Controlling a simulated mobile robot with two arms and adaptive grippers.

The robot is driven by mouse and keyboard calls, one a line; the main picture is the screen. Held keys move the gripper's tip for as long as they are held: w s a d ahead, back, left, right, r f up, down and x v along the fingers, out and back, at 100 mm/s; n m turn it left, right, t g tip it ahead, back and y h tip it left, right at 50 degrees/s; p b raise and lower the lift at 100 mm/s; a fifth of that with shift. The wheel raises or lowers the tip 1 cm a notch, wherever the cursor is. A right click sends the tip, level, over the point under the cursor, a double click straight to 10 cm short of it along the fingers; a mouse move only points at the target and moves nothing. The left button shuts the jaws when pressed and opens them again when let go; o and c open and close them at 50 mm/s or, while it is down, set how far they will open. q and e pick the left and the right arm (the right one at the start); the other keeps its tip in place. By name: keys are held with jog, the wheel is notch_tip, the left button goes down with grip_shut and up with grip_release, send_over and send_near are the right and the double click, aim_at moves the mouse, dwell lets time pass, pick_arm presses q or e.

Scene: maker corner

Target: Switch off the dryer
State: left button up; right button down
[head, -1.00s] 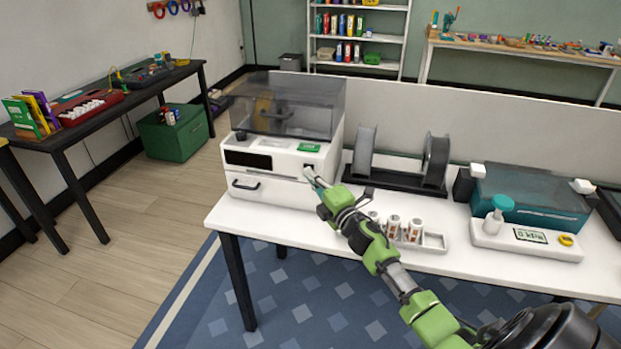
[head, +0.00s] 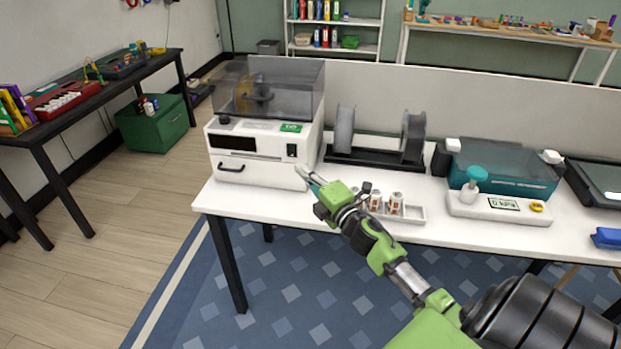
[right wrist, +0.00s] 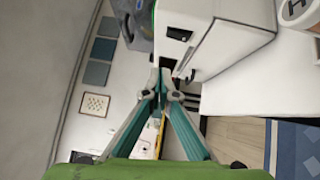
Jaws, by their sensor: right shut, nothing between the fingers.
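The dryer (head: 262,177) is a white box with a smoky clear lid (head: 290,92), standing at the left end of the white table. Which way the switch is set is too small to tell. My right gripper (head: 302,172) is shut and empty, just below and in front of the switch. In the right wrist view, the dryer (right wrist: 228,42) is beyond the fingertips (right wrist: 166,78). My left gripper is out of view.
A low grey partition (head: 470,100) runs behind.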

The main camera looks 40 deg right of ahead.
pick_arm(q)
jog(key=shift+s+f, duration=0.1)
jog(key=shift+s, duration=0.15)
pick_arm(e)
jog(key=s, duration=0.3)
jog(key=shift+s+a+r, duration=0.1)
jog(key=shift+s+r, duration=0.05)
jog(key=shift+s, duration=0.05)
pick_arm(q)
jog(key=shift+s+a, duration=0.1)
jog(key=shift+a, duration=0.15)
